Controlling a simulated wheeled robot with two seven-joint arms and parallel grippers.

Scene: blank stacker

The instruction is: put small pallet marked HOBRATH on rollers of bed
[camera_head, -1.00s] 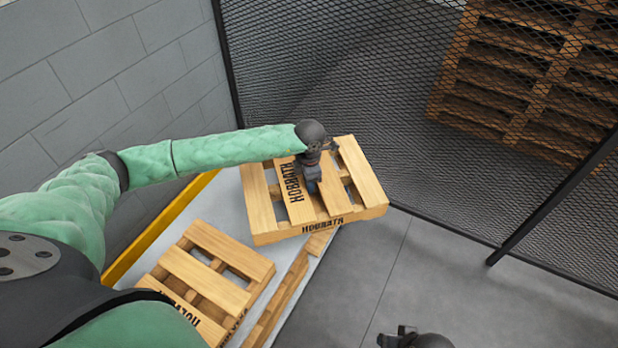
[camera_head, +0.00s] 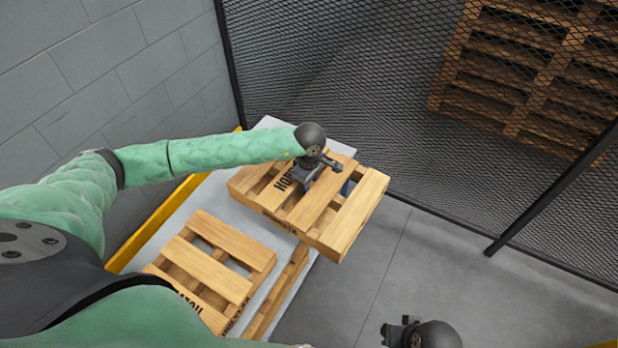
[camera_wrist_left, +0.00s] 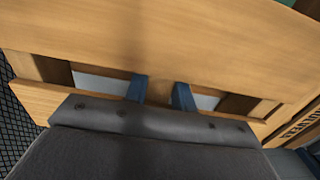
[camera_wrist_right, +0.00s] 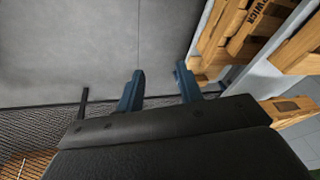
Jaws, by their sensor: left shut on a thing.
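The small pallet marked HOBRATH (camera_head: 352,216) is light wood with dark lettering, now partly covered by my arm. My left gripper (camera_head: 308,178) is shut on one of its boards and holds it over the far right part of a grey-topped table, its right corner overhanging the floor. In the left wrist view, the fingers (camera_wrist_left: 160,92) straddle a piece of the pallet (camera_wrist_left: 200,45). My right gripper (camera_head: 402,335) is low at the bottom edge; its fingers (camera_wrist_right: 160,88) are apart and empty in the right wrist view. No rollers are clearly visible.
A second pallet (camera_head: 205,268), its marking only partly legible, lies on the table (camera_head: 180,215) nearer me. A yellow rail edges the table's left. A mesh fence (camera_head: 330,75) stands behind, with stacked pallets (camera_head: 525,75) beyond it. Grey floor (camera_head: 425,260) is clear at right.

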